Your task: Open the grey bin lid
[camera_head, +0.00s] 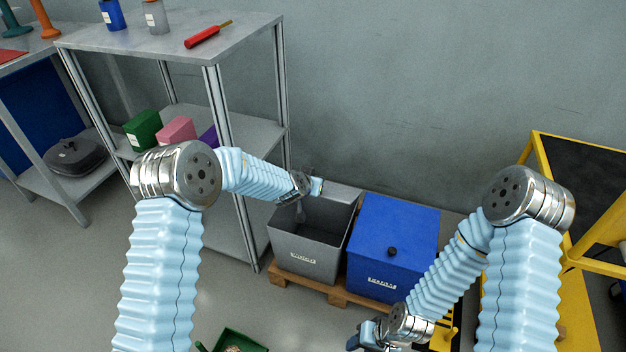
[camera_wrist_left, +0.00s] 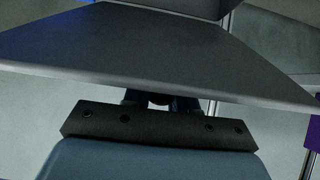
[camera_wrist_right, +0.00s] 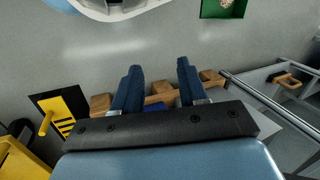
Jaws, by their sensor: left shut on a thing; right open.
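The grey bin (camera_head: 302,256) stands on a wooden pallet, and its dark inside shows from above. Its grey lid (camera_head: 343,194) is raised at the back of the bin. In the left wrist view the lid (camera_wrist_left: 150,50) is a broad tilted dark panel filling the upper part. My left gripper (camera_head: 314,187) is at the lid, shut on a dark round knob (camera_wrist_left: 160,99) partly hidden by the panel and fingers. My right gripper (camera_head: 368,338) is low in front of the blue bin; its two fingers stand apart and empty in the right wrist view (camera_wrist_right: 158,86).
A blue bin (camera_head: 385,235) with a black knob stands shut beside the grey bin on the pallet (camera_head: 330,292). A metal shelf (camera_head: 170,38) stands to the left. A yellow frame (camera_head: 590,250) is at the right. A green box (camera_head: 238,342) is on the floor.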

